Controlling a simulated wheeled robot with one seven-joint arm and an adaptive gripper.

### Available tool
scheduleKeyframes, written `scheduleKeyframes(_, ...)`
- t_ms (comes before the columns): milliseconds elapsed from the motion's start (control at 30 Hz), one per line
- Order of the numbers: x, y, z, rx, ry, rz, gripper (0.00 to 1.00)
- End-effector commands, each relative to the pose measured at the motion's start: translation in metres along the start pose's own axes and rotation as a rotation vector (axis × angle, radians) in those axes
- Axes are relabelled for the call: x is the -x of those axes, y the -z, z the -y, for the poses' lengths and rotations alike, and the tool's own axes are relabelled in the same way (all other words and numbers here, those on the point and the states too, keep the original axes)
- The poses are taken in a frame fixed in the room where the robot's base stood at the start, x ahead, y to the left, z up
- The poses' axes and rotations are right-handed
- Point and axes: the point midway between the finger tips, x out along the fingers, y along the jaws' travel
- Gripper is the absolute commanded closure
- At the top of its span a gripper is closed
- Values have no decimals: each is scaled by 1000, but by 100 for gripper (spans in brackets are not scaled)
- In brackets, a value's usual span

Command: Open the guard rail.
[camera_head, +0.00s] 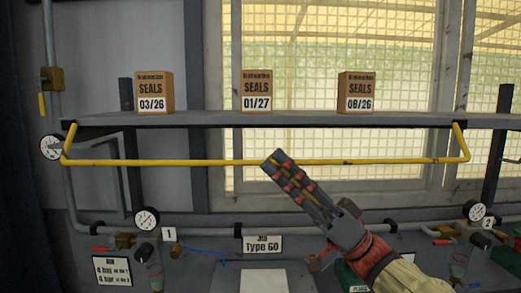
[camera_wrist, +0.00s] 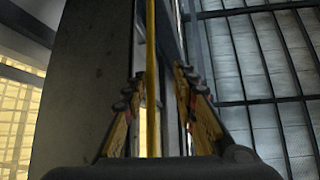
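The guard rail (camera_head: 390,161) is a yellow bar with angled end arms, hanging across the front of the shelf, slightly below its edge. In the wrist view the rail (camera_wrist: 152,60) runs up the middle, between the two fingers. My gripper (camera_head: 277,161) reaches up from the lower right to the middle of the rail and covers a short piece of it. In the wrist view my gripper (camera_wrist: 157,82) has its fingers apart, with a gap on each side of the rail. I see no clear contact.
The grey shelf (camera_head: 210,120) holds three brown seal boxes: left (camera_head: 154,92), middle (camera_head: 257,90) and right (camera_head: 356,92). Below run a grey pipe (camera_head: 200,231), a left gauge (camera_head: 146,219) and a right gauge (camera_head: 476,211). A barred window (camera_head: 320,50) stands behind.

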Motion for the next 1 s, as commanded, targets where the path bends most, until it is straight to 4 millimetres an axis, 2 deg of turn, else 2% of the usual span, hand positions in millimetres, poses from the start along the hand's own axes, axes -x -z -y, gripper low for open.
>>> scheduleKeyframes(100,23,1,-1,1,-3,-2,74)
scheduleKeyframes(333,48,0,0,0,0,0,74)
scheduleKeyframes(767,51,0,0,-6,0,0,74)
scheduleKeyframes(933,51,0,-5,-99,-19,1,74)
scheduleKeyframes(1000,52,-9,-14,-183,-54,29,74)
